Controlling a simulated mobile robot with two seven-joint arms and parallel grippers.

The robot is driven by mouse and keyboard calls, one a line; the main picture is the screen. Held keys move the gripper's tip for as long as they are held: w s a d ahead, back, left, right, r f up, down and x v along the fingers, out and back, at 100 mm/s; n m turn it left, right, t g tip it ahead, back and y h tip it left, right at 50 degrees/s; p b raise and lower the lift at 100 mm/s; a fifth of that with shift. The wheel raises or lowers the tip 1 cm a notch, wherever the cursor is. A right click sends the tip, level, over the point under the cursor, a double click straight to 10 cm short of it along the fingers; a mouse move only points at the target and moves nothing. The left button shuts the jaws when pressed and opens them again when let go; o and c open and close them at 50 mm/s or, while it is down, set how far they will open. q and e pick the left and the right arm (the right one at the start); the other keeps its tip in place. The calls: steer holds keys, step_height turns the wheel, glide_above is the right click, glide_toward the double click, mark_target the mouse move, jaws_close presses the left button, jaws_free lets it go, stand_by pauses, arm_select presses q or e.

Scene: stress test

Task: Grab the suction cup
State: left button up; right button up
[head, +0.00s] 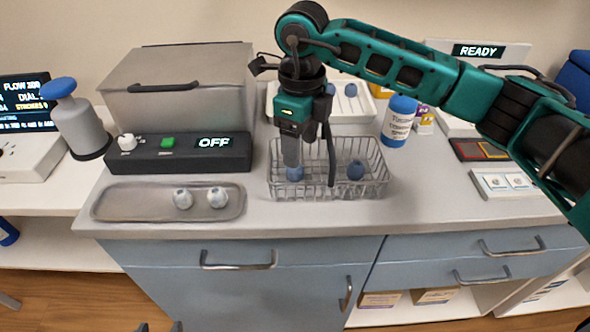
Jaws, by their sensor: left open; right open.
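My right gripper (311,168) hangs from the teal arm that comes in from the right. It points down into the wire basket (375,188), and its dark finger stands apart from a grey cylinder (291,150) at its left side. The cylinder's lower end is close above or touching a blue ball (295,174); I cannot tell which. Whether this cylinder is the suction cup is not clear. No other suction cup can be clearly identified. Two dark tips at the bottom edge appear to be my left gripper (158,328), open and far from the basket.
A metal tray (120,204) holds two pale balls. A lidded grey box (180,85), a control panel reading OFF (180,153) and a blue-topped dispenser (80,125) stand left. A blue-capped bottle (398,122) stands behind right.

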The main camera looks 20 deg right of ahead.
mark_target(295, 171)
steer(key=f, duration=0.2)
steer(key=a+f, duration=0.1)
steer(key=f, duration=0.1)
steer(key=shift+a+f, duration=0.1)
steer(key=shift+f, duration=0.65)
steer(key=shift+c, duration=0.4)
steer(key=c, duration=1)
